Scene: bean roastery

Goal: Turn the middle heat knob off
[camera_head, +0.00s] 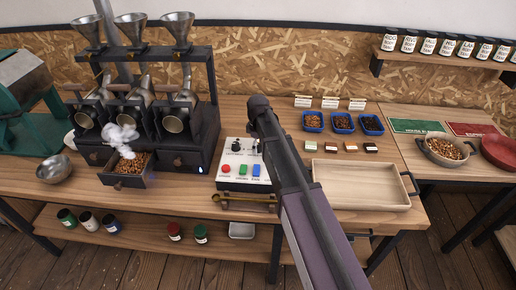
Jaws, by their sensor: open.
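A white control box (242,185) stands on the bench right of the three-funnel roaster. Its top shows a black knob (236,145) and a row with a red (226,168), a green (243,169) and a blue button. Another dark knob-like shape shows right beside my arm. My arm covers the box's right side, so I cannot see all its knobs or make out how they are turned. My arm rises from the bottom right to a dark joint above the box. I cannot make out my gripper's fingers; they seem hidden by the arm.
The roaster (200,115) has an open drawer of beans (130,162), with white smoke above it. A metal bowl (54,169) stands to its left. Right of my arm are blue bean trays (313,121) and an empty wooden tray (360,203). A brass-coloured tool lies before the box.

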